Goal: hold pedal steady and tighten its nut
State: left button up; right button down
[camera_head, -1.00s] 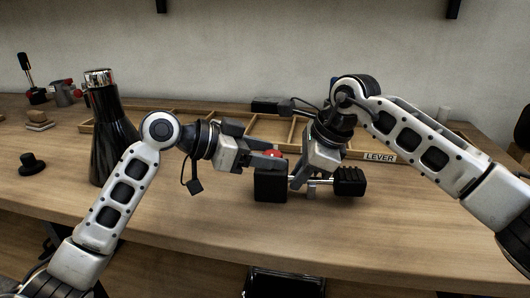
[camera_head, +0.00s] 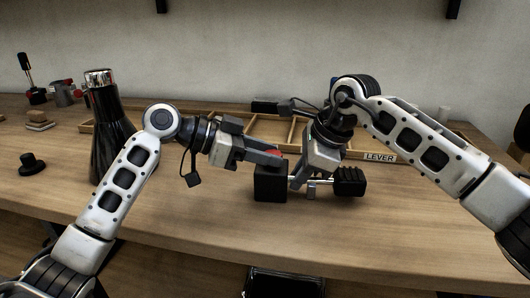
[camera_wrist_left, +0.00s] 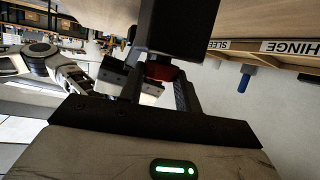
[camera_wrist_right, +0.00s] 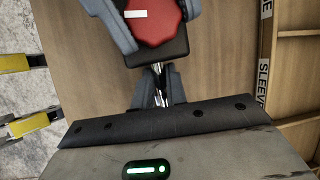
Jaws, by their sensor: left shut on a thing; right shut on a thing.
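The pedal lies on the bench: a black block (camera_head: 270,184) at the left, a metal shaft, and a ribbed black foot pad (camera_head: 349,181) at the right. A red nut (camera_wrist_right: 155,20) with several flat sides sits on the block, and only its edge shows in the head view (camera_head: 276,152). My left gripper (camera_head: 274,158) is shut on the nut, with a finger on either side of it; the nut also shows in the left wrist view (camera_wrist_left: 162,72). My right gripper (camera_head: 298,181) is shut on the metal shaft (camera_wrist_right: 158,94) beside the block.
A divided wooden tray (camera_head: 232,120) with a LEVER label (camera_head: 380,157) lies behind the grippers. A dark bottle (camera_head: 112,138) stands near my left arm. A black knob (camera_head: 31,164) is at the far left. The bench front is clear.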

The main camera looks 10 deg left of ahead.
pick_arm(q)
jog(key=m+g, duration=0.1)
jog(key=g, duration=0.1)
jog(key=m+g, duration=0.2)
jog(key=m+g+h, duration=0.1)
jog(key=m+g, duration=0.1)
jog(key=shift+w, duration=0.4)
jog(key=shift+w+m+g+y, duration=0.15)
jog(key=shift+m+g, duration=0.55)
jog(key=shift+g, duration=0.05)
jog(key=shift+w+m+g+y, duration=0.1)
jog(key=shift+m+g+y, duration=0.05)
jog(key=shift+m+g, duration=0.6)
jog(key=shift+a+f+m+g, duration=0.1)
jog(key=shift+m+g, duration=0.25)
jog(key=shift+g, duration=0.05)
jog(key=shift+s, duration=0.1)
jog(key=o, duration=1)
notch_tip(320, 180, up, 10)
jog(key=shift+r, duration=0.1)
